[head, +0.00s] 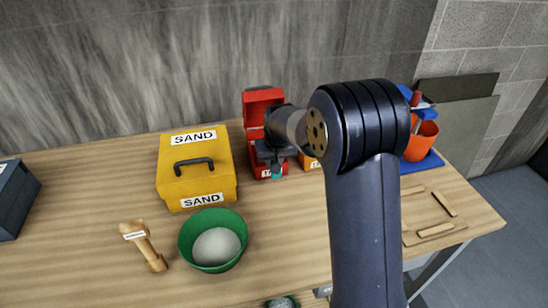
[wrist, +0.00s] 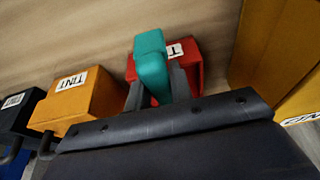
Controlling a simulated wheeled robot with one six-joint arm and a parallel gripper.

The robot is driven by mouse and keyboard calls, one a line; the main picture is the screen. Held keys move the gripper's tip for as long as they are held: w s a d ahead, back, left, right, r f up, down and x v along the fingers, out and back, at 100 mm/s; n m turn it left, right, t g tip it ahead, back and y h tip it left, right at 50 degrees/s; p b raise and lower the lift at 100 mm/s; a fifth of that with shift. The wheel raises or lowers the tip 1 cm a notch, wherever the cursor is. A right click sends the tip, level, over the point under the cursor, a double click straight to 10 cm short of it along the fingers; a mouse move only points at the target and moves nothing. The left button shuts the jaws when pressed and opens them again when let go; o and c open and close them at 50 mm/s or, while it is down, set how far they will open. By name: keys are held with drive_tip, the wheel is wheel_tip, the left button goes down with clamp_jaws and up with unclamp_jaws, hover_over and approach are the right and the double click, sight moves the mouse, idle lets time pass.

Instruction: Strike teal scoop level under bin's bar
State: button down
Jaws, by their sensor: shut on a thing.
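The teal scoop (wrist: 151,68) is held between the two fingers of my gripper (wrist: 157,86) in the wrist view. In the head view only a small teal part of the scoop (head: 276,174) shows below my gripper (head: 272,163). The red bin (head: 254,172) stands at the back of the table with its red lid (head: 263,97) raised. My gripper is in front of this bin's opening. In the wrist view the red bin (wrist: 192,68), labelled TINT, lies just behind the scoop. The bin's bar, its contents and the scoop's load are hidden.
A yellow SAND box (head: 178,186) stands left of the red bin. An orange bin (wrist: 80,100) labelled TINT and a dark bin (wrist: 17,112) sit beside it. A green bowl (head: 190,241) and wooden tool (head: 145,246) are in front. My arm hides the table's middle right.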

idle(0.4)
drive_tip(key=shift+w+a+p, duration=0.2)
drive_tip(key=shift+w+p, duration=0.1)
drive_tip(key=shift+w, duration=0.75)
drive_tip(key=shift+w+a+p, duration=0.2)
drive_tip(key=shift+w+p, duration=0.1)
drive_tip(key=shift+w, duration=0.7)
drive_tip(key=shift+s, duration=0.3)
drive_tip(key=shift+s+d+b, duration=0.2)
drive_tip(key=shift+s+b, duration=0.35)
drive_tip(key=shift+s, duration=0.35)
drive_tip(key=shift+s+d+b, duration=0.2)
drive_tip(key=shift+s+b, duration=0.3)
drive_tip(key=shift+s, duration=0.35)
drive_tip(key=shift+r+p, duration=1.7)
drive_tip(key=shift+r, duration=0.85)
